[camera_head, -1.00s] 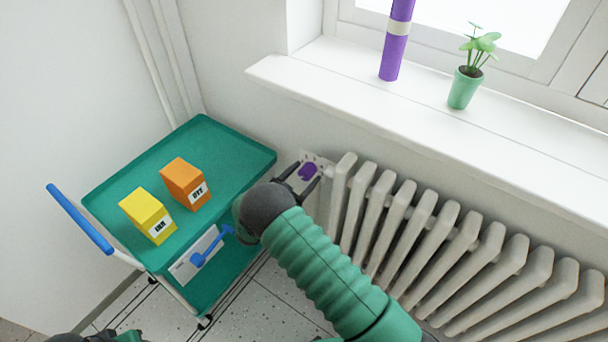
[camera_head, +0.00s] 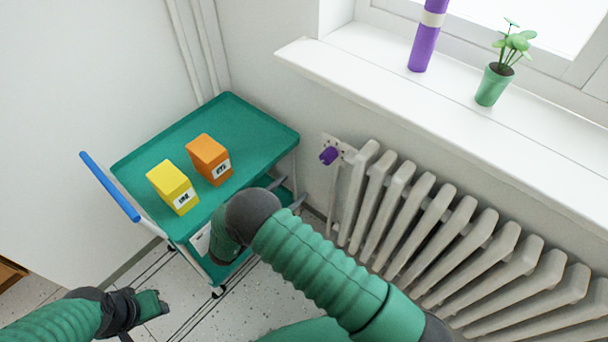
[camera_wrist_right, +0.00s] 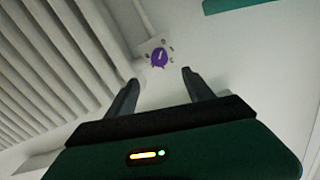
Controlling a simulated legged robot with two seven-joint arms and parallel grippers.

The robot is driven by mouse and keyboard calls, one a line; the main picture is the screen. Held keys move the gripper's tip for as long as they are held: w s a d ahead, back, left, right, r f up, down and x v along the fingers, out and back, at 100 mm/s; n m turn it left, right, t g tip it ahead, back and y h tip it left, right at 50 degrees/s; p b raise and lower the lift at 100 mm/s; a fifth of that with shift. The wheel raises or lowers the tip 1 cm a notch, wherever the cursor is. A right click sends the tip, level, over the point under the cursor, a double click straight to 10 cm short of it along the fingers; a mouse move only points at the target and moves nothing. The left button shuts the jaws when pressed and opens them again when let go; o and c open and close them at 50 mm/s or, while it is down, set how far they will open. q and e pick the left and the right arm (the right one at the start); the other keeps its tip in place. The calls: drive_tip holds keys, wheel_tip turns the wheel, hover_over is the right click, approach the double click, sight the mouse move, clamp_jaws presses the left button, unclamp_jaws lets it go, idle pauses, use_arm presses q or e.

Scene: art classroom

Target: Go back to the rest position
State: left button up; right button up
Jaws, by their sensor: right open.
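My right gripper (camera_head: 288,190) is open and empty, in front of the radiator's left end and beside the cart. In the right wrist view its two fingers (camera_wrist_right: 160,88) are spread, with nothing between them. The purple knob (camera_head: 329,155) sits on a pale wall plate left of the radiator, apart from the fingers. It also shows in the right wrist view (camera_wrist_right: 159,57), beyond the fingertips. My left gripper (camera_head: 148,312) is low at the left, over the floor; its finger state is unclear.
A green cart (camera_head: 245,120) with a blue handle (camera_head: 110,187) carries a yellow box (camera_head: 172,187) and an orange box (camera_head: 209,160). The radiator (camera_head: 420,220) fills the right. The sill (camera_head: 400,85) above holds a purple cylinder (camera_head: 425,45) and a potted plant (camera_head: 493,86).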

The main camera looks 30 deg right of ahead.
drive_tip(key=shift+s+a, duration=0.15)
drive_tip(key=shift+a, duration=0.3)
drive_tip(key=w+a+r+n+t+y, duration=0.2)
drive_tip(key=w+r+n+t+y, duration=0.15)
drive_tip(key=w+y, duration=0.2)
drive_tip(key=w+a+r+n+t+y, duration=0.2)
drive_tip(key=w+r+n+y, duration=0.15)
drive_tip(key=w+y, duration=0.2)
drive_tip(key=s+d+n+g+y, duration=0.25)
drive_tip(key=s+n+g, duration=0.2)
drive_tip(key=s, duration=0.95)
drive_tip(key=s+d+n+g+y, duration=0.1)
drive_tip(key=s+n+g+y, duration=0.3)
drive_tip(key=s, duration=1)
wheel_tip(320, 180, up, 20)
drive_tip(key=s+g+p, duration=0.1)
drive_tip(key=p, duration=2)
drive_tip(key=shift+r+h, duration=0.15)
drive_tip(key=shift+h, duration=0.3)
